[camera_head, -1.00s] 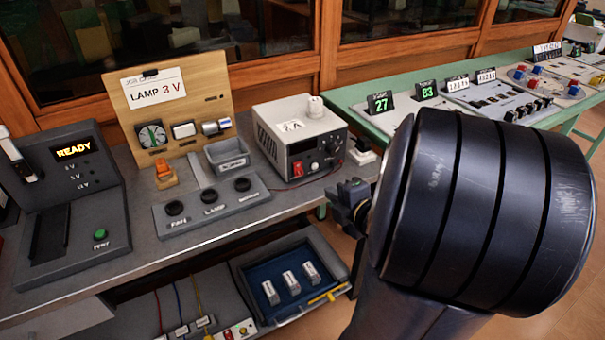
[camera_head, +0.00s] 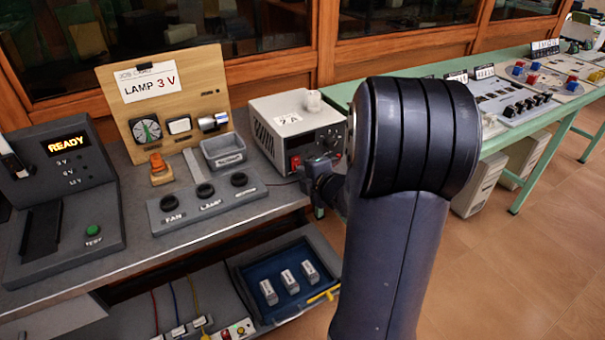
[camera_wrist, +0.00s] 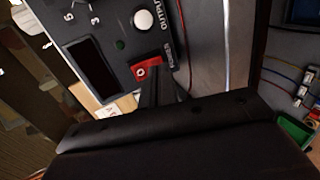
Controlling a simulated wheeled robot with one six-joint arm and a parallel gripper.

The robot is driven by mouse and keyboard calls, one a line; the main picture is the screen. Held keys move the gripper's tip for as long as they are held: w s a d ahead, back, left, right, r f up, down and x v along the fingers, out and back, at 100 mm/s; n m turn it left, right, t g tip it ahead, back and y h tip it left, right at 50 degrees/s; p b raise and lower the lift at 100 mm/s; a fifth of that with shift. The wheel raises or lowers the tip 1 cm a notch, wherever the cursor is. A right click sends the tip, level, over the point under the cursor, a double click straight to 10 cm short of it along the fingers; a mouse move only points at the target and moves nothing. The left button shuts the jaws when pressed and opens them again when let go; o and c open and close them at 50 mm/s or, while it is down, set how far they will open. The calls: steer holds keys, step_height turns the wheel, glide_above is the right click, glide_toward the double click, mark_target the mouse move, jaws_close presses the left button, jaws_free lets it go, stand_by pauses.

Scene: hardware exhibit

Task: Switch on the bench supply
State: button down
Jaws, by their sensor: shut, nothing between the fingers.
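In the wrist view the supply's front panel fills the upper middle, with a dark, blank display (camera_wrist: 95,65), a white output knob (camera_wrist: 143,20) and the red switch (camera_wrist: 148,68). My gripper (camera_wrist: 160,84) is shut and empty, its fingertips right at the lower edge of the red switch. I cannot tell whether they touch it.
A tester (camera_head: 62,175) reads READY. A blue tray (camera_head: 262,278) sits below the bench.

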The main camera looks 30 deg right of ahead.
steer(key=shift+w+f, duration=0.2)
steer(key=shift+w, duration=0.3)
steer(key=shift+f, duration=0.1)
steer(key=b, duration=0.2)
steer(key=shift+w+f+b, duration=0.1)
steer(key=shift+f+b, duration=0.25)
steer(key=shift+r+p, duration=0.4)
steer(key=shift+r, duration=0.1)
steer(key=shift+r+p, duration=0.6)
steer(key=shift+r, duration=0.15)
